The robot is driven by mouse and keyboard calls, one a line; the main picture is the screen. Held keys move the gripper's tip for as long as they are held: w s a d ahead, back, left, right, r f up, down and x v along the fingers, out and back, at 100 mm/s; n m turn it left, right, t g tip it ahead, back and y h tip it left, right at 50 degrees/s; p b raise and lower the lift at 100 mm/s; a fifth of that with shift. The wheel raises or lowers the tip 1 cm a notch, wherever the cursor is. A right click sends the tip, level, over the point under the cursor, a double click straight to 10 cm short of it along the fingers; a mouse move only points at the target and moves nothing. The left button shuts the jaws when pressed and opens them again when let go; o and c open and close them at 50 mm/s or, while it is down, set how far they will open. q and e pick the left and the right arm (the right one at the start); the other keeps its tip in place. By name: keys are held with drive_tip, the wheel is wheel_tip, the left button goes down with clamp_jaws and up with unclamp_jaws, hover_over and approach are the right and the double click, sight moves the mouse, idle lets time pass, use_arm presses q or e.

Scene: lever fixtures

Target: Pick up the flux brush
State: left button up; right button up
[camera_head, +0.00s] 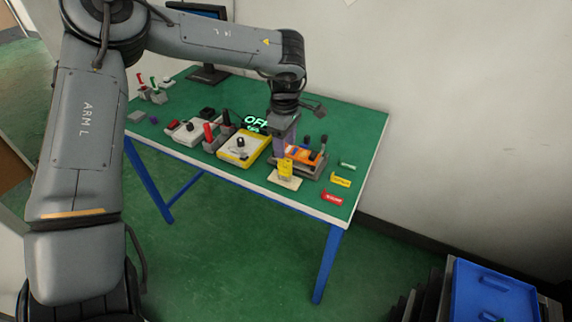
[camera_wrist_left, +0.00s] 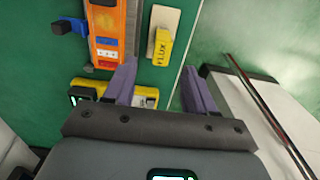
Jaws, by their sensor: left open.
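A yellow piece marked FLUX (camera_wrist_left: 160,47) lies on a cream pad (camera_wrist_left: 165,17) in the left wrist view, just beyond the fingertips and roughly between them. No separate brush handle or bristles can be made out on it. In the head view the yellow piece (camera_head: 286,167) is on the cream pad (camera_head: 284,181) near the table's front edge. My left gripper (camera_head: 284,142) hangs above the table just behind it, pointing down. Its purple fingers (camera_wrist_left: 159,68) are apart with nothing held between them. My right gripper is not in view.
An orange device (camera_head: 301,155) stands right beside the pad. A yellow-framed box (camera_head: 243,147) is to the left, with lever fixtures (camera_head: 187,131) beyond. Small green, yellow and red tags (camera_head: 340,181) lie right. A blue tray (camera_head: 490,296) is off the table.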

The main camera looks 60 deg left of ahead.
sight(284, 160)
use_arm(q)
drive_tip(key=f, duration=0.1)
drive_tip(key=f+b, duration=0.1)
drive_tip(key=f, duration=0.2)
drive_tip(key=shift+s+d+f, duration=0.1)
drive_tip(key=shift+s+f, duration=0.25)
drive_tip(key=shift+f, duration=0.05)
drive_tip(key=shift+w+f+b, duration=0.15)
drive_tip(key=shift+f+b, duration=0.25)
drive_tip(key=shift+f, duration=0.2)
drive_tip(key=shift+w+f+b, duration=0.1)
drive_tip(key=shift+f+b, duration=0.9)
drive_tip(key=shift+f, duration=1.25)
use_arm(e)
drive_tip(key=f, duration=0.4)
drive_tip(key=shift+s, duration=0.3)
use_arm(q)
drive_tip(key=shift+c, duration=0.4)
clamp_jaws()
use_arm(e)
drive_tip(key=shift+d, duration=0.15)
